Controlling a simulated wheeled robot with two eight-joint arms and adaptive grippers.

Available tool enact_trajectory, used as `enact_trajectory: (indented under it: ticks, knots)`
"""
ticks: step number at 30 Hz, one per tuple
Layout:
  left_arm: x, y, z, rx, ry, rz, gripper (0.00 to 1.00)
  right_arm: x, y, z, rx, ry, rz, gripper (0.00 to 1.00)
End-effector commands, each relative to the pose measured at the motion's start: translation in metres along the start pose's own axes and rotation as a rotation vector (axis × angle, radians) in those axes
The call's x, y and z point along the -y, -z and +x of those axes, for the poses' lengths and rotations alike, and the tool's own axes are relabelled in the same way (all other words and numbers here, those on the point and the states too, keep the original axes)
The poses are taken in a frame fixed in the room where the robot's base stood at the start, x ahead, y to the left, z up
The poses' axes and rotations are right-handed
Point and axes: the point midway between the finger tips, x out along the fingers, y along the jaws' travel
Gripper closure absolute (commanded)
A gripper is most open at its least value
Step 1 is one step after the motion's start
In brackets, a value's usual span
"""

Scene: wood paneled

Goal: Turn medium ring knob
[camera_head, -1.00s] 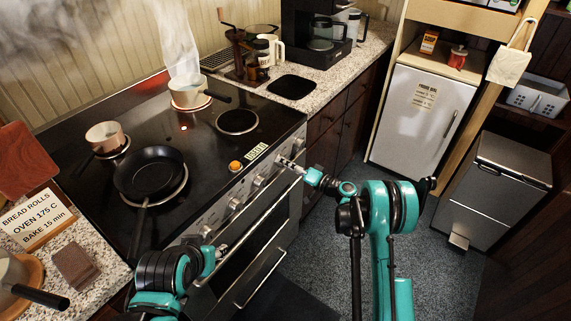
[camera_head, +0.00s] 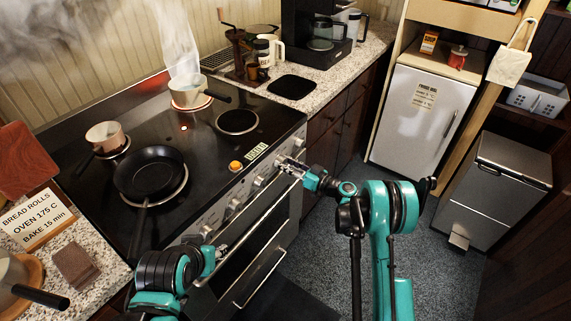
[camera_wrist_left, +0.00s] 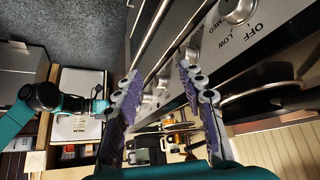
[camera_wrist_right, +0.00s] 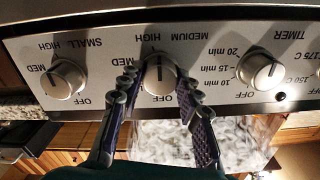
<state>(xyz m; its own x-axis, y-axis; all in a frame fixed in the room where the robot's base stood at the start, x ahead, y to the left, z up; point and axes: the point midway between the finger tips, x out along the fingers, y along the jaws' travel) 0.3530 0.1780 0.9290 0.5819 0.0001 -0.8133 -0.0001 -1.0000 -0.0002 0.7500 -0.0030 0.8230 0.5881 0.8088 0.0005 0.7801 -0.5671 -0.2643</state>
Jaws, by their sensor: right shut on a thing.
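The medium ring knob (camera_wrist_right: 159,76) is a round silver knob on the oven's front panel. Its printed labels appear upside down in the right wrist view. A dark marker line runs up and down on its face. My right gripper (camera_wrist_right: 158,88) has one finger on each side of the knob and is shut on it. In the head view the right gripper (camera_head: 283,164) reaches the panel's right part from the right. My left gripper (camera_head: 222,249) is near the panel's left end. Its fingers stand apart and empty in the left wrist view (camera_wrist_left: 162,78).
The small ring knob (camera_wrist_right: 64,78) and timer knob (camera_wrist_right: 261,69) flank the medium knob. The oven handle (camera_head: 262,225) runs below the panel. A frying pan (camera_head: 149,173), a small pot (camera_head: 105,136) and a steaming pot (camera_head: 187,94) stand on the cooktop.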

Motion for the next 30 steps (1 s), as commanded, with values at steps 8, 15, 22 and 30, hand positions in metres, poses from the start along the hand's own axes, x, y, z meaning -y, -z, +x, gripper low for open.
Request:
enact_trajectory:
  ticks: [8, 15, 22, 30]
  knots:
    - [0.0, -0.0001, 0.0002, 0.0, 0.0, 0.0, 0.6, 0.0006, -0.0014, 0.0001, 0.003, 0.001, -0.024, 0.95]
    - [0.0, -0.0001, 0.0002, 0.0, 0.0, 0.0, 0.6, 0.0006, -0.0015, 0.0001, 0.003, 0.001, -0.024, 0.95]
    - [0.0, -0.0001, 0.0001, 0.0, 0.0, 0.0, 0.6, 0.0004, -0.0009, 0.0001, 0.002, 0.001, -0.022, 0.45]
    - [0.0, 0.0, 0.0, 0.0, 0.0, 0.0, 0.6, -0.0004, -0.0003, -0.0065, 0.001, -0.001, -0.021, 0.45]
